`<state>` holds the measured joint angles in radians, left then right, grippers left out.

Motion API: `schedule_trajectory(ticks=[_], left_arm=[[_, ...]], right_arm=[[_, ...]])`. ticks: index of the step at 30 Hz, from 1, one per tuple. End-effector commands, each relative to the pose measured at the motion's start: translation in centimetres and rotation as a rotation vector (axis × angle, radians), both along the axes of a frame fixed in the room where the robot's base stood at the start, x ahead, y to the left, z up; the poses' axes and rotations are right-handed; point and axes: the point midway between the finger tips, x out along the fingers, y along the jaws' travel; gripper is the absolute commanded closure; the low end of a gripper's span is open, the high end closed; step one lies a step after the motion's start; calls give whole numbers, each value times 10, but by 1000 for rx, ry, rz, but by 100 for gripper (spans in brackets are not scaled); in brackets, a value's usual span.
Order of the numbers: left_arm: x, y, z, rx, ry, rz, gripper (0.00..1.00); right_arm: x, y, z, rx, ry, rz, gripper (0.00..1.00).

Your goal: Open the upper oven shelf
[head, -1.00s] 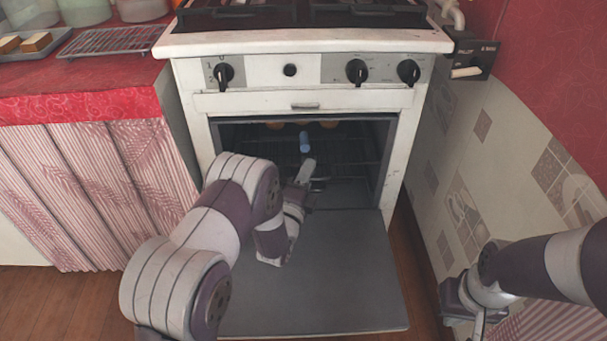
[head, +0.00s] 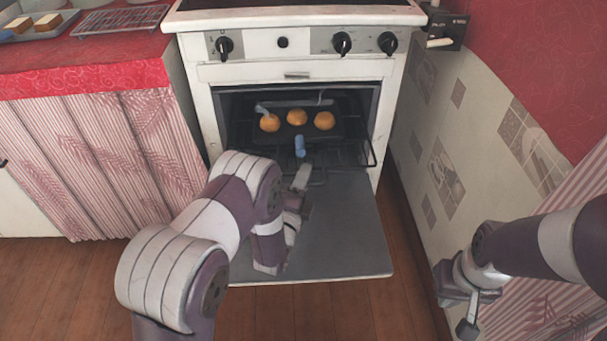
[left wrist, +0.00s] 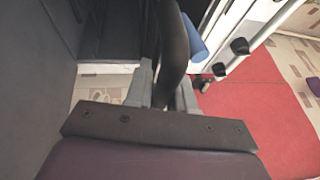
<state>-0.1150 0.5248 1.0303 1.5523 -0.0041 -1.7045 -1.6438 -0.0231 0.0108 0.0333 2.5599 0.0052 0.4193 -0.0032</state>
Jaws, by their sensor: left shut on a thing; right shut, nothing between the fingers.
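The white oven (head: 300,73) stands ahead with its grey door (head: 340,235) folded down. The upper oven shelf (head: 366,160) is a dark wire rack that sticks partly out of the oven opening. A blue cylinder (head: 300,146) sits at its front; it also shows in the left wrist view (left wrist: 197,40). My left gripper (head: 303,178) is at the shelf's front, above the door. In the left wrist view, its fingers (left wrist: 162,92) are shut on a dark bar, seemingly the shelf's front. My right gripper (head: 468,318) is shut and empty, low at the right.
A red-clothed counter (head: 90,62) with a cooling rack (head: 118,20) is at the left. A tiled wall (head: 440,150) is close at the right. Wooden floor (head: 335,310) is clear before the door.

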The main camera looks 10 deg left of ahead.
Motion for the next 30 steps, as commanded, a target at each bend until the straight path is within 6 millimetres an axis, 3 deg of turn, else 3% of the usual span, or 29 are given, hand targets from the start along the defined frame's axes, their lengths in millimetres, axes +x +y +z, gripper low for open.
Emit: schedule_trajectory(ticks=[7, 8, 9, 10, 22, 26, 30], left_arm=[[1, 0, 2, 1, -8, 2, 100], [1, 0, 2, 1, -8, 2, 73], [1, 0, 2, 1, -8, 2, 60], [1, 0, 2, 0, -7, 2, 58], [-10, 1, 0, 0, -1, 0, 58], [-34, 4, -3, 1, 3, 0, 58], [-72, 9, -8, 1, 4, 0, 58]], right_arm=[[0, 0, 0, 0, 0, 0, 100], [0, 0, 0, 0, 0, 0, 100], [0, 0, 0, 0, 0, 0, 100], [0, 0, 0, 0, 0, 0, 100], [0, 0, 6, 0, 0, 0, 100], [0, 0, 16, 0, 0, 0, 100], [0, 0, 28, 0, 0, 0, 100]])
